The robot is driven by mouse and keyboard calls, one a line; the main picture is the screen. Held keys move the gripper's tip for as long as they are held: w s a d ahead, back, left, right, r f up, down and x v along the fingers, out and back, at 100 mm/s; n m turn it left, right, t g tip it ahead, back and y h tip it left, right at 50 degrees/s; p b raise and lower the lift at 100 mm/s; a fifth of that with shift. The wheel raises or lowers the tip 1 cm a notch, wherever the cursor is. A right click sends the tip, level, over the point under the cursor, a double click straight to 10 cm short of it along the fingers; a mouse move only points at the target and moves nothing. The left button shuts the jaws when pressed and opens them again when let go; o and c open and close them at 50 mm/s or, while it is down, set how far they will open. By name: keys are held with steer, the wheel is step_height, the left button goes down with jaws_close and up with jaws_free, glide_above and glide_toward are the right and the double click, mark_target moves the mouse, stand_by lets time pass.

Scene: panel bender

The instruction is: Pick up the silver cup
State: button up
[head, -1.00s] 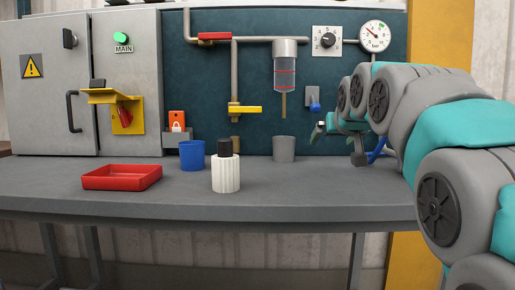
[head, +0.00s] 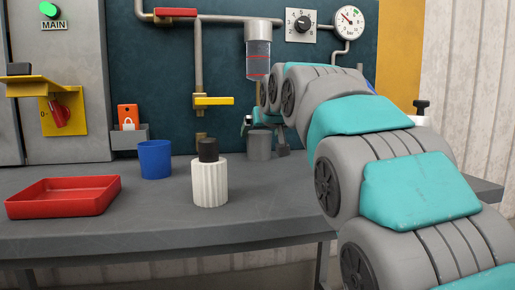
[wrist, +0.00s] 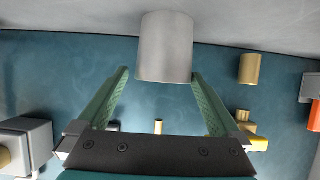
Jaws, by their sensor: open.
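The silver cup (head: 259,146) stands upright on the grey table, right of the white ribbed container, below the clear cylinder's outlet. In the wrist view the silver cup (wrist: 165,47) appears just beyond the fingertips, in line with the gap between them. My gripper (wrist: 160,73) is open, with a green finger on either side and nothing held. In the head view my gripper (head: 263,127) is at the cup's upper part and partly covers it. I cannot tell whether a finger touches the cup.
A white ribbed container with a black top (head: 209,182), a blue cup (head: 155,160) and a red tray (head: 63,208) stand left of the silver cup. Pipes with a yellow valve handle (head: 213,101) and a clear cylinder (head: 258,60) are on the panel behind.

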steer(key=x, duration=0.5)
steer(key=shift+a+f, duration=0.1)
steer(key=shift+a, duration=0.05)
steer(key=c, duration=1.3)
steer(key=shift+c, duration=0.2)
steer(key=shift+r, duration=0.25)
steer(key=shift+r, duration=1.6)
